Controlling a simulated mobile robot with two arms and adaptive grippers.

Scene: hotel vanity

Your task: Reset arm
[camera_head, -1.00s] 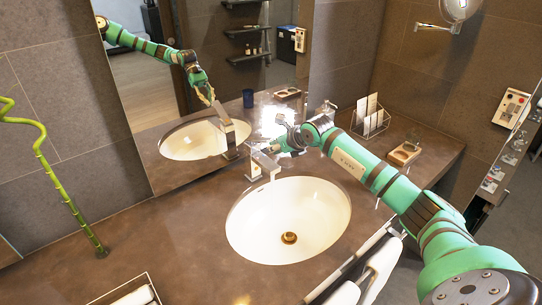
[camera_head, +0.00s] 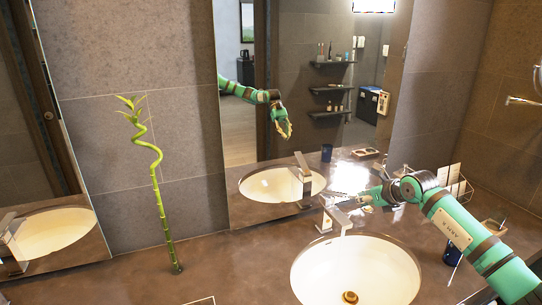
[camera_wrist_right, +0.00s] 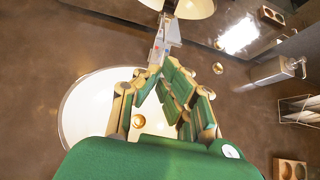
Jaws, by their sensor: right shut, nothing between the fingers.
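My right arm, green with brown bands, comes in from the right in the head view. Its gripper (camera_head: 362,203) is above the counter, close to the chrome faucet (camera_head: 341,222) behind the white sink (camera_head: 352,275). In the right wrist view the green fingers (camera_wrist_right: 163,76) converge at their tips, with nothing seen between them. The faucet (camera_wrist_right: 160,45) lies just past the tips there, and whether they touch it is unclear. My left gripper is not in view.
A mirror (camera_head: 300,90) behind the counter reflects my arm. A green bamboo stalk (camera_head: 161,200) stands at left. A dark blue cup (camera_head: 453,254) is partly behind my arm. The wrist view shows a soap dispenser (camera_wrist_right: 270,72) and wire rack (camera_wrist_right: 300,108) at right.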

